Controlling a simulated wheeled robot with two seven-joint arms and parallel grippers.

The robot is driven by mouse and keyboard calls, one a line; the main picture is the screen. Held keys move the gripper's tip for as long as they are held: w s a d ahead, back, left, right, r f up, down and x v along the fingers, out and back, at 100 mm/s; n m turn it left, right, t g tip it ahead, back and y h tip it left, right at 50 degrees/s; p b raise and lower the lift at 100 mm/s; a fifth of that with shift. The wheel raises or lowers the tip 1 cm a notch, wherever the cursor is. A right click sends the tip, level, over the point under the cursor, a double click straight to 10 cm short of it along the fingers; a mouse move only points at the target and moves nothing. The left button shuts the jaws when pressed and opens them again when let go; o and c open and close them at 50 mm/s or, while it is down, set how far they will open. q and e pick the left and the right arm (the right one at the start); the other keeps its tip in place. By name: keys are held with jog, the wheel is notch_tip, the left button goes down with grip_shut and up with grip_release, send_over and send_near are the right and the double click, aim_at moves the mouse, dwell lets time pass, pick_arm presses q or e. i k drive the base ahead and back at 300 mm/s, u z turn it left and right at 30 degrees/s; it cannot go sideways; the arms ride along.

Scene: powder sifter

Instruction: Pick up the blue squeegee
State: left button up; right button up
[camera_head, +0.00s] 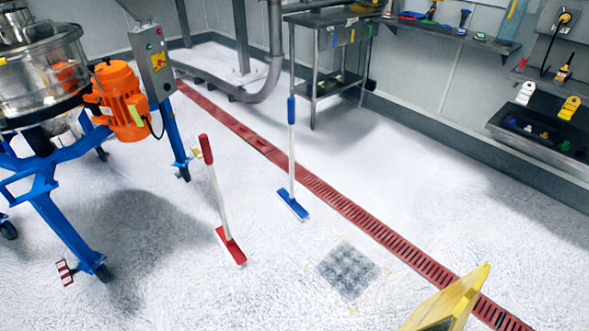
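The blue squeegee (292,158) stands upright on the white floor near the middle of the camera_head view. It has a white pole, a blue grip at the top and a blue head (292,206) on the floor, just left of the red drain. A red squeegee (217,190) stands to its left and nearer, leaning slightly, with a red grip and red head. Neither of my grippers shows in this view.
A sifter machine with an orange motor (121,101) on a blue wheeled frame (57,215) stands at left. A red drain grate (345,205) crosses the floor diagonally. A yellow sign (451,302) stands at front right. A metal table (318,60) and shelves line the back. Floor around the squeegees is open.

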aim_at(288, 200)
jog(key=i, duration=2.15)
jog(key=u, duration=1.35)
